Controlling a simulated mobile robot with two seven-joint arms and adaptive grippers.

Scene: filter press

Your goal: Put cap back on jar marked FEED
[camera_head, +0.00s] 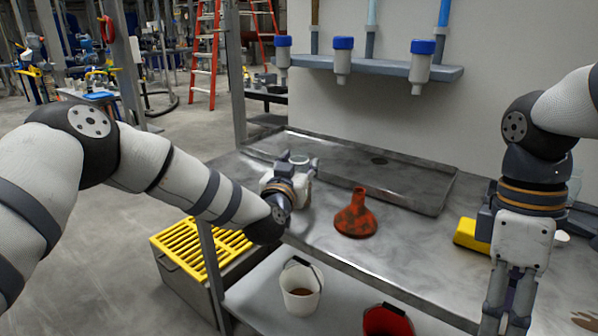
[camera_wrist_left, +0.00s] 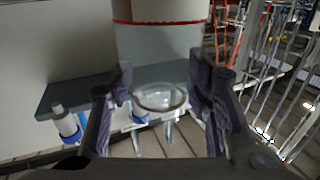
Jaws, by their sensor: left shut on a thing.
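My left gripper (camera_head: 298,163) is over the bench near the tray's left end. It is shut on a clear, glass-like jar (camera_wrist_left: 160,50). In the left wrist view the jar sits between the two fingers, with a red line and a pale band at the picture's top edge. No FEED marking can be read. My right gripper (camera_head: 508,300) points down at the bench's right side; its fingertips are partly cut off by the frame's lower edge. A small white round thing (camera_head: 562,237) lies behind it, partly hidden; I cannot tell if it is the cap.
A red, stained funnel (camera_head: 356,216) stands on the bench right of my left gripper. A shallow metal tray (camera_head: 440,196) lies behind. A yellow object (camera_head: 466,233) is beside the right gripper. Blue-capped bottles hang from a wall shelf (camera_head: 385,68). A white bucket (camera_head: 300,290) is below.

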